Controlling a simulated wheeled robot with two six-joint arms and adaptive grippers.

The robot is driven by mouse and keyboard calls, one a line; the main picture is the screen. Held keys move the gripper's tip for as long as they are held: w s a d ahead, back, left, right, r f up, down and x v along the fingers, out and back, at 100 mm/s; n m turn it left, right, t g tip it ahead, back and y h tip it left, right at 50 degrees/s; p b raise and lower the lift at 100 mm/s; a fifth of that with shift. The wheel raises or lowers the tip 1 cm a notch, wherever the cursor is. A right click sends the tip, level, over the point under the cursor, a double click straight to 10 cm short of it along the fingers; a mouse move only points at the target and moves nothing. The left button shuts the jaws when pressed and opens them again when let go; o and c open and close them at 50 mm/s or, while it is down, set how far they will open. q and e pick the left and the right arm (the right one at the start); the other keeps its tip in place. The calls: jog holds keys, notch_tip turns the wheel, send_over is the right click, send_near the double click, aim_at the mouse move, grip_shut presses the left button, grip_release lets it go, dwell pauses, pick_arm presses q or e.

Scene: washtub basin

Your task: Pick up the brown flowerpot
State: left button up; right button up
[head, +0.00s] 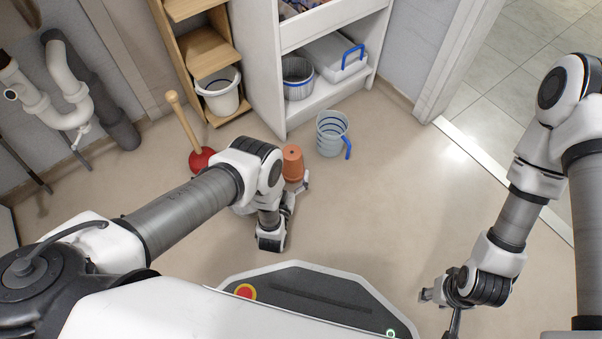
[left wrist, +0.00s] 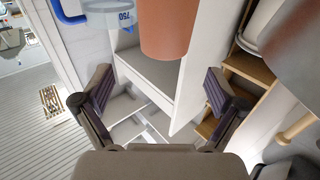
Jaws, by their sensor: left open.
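The brown flowerpot (head: 293,160) stands on the floor just beyond my left gripper (head: 298,187) in the head view, its lower part partly hidden by the gripper. In the left wrist view the flowerpot (left wrist: 165,28) is at the top centre, cut off by the picture edge. There my left gripper (left wrist: 158,88) has its two fingers spread wide, with nothing held; the pot shows above and between the fingertips. I cannot tell if a finger touches it. My right gripper (head: 432,295) is at the lower right, far from the pot; its finger opening is unclear.
A clear measuring jug (head: 332,134) with a blue handle stands right of the pot. A red plunger (head: 200,158) stands to the left. A white shelf unit (head: 262,75) and a wooden shelf (head: 208,55) are behind. Floor to the right is clear.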

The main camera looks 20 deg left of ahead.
aim_at(292, 154)
pick_arm(q)
jog(key=shift+f, duration=0.55)
jog(key=w+b, duration=0.1)
jog(key=w, duration=0.1)
jog(key=w+b, duration=0.2)
jog(key=w+a+b, duration=0.1)
jog(key=w, duration=0.1)
jog(key=shift+w+f+b, duration=0.2)
jog(key=shift+f+b, duration=0.2)
jog(key=shift+w+r, duration=0.15)
jog(key=shift+w, duration=0.15)
jog(key=shift+r, duration=0.15)
grip_shut()
